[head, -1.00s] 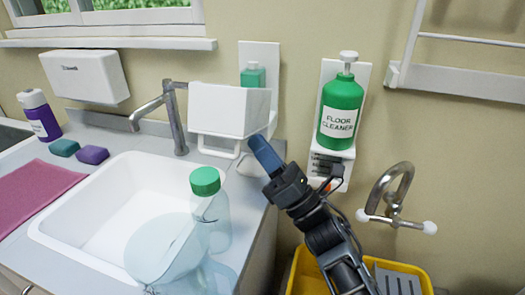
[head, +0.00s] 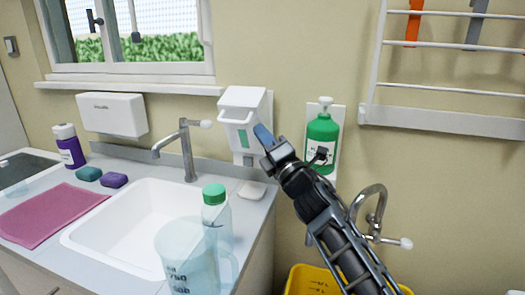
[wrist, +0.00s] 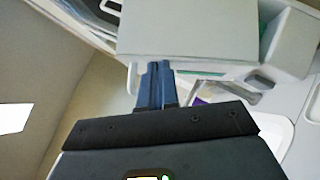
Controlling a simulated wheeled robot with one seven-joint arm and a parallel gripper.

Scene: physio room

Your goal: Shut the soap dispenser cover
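The white soap dispenser (head: 264,104) is on the wall right of the tap. Its white cover (head: 240,98) is swung up towards the wall, with a green strip showing in its front. In the wrist view the cover (wrist: 185,28) fills the upper middle, and a dark gap with something green shows beside it, so it seems not fully flush. My gripper (head: 262,134) is at the cover's lower right in the head view. Its blue fingers (wrist: 158,66) are together with nothing between them, tips at the cover's edge; I cannot tell if they touch.
A bottle with a green cap (head: 214,194) and a clear jug (head: 186,258) stand in front by the sink (head: 95,238). A bent metal tap (head: 370,205) is below right.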

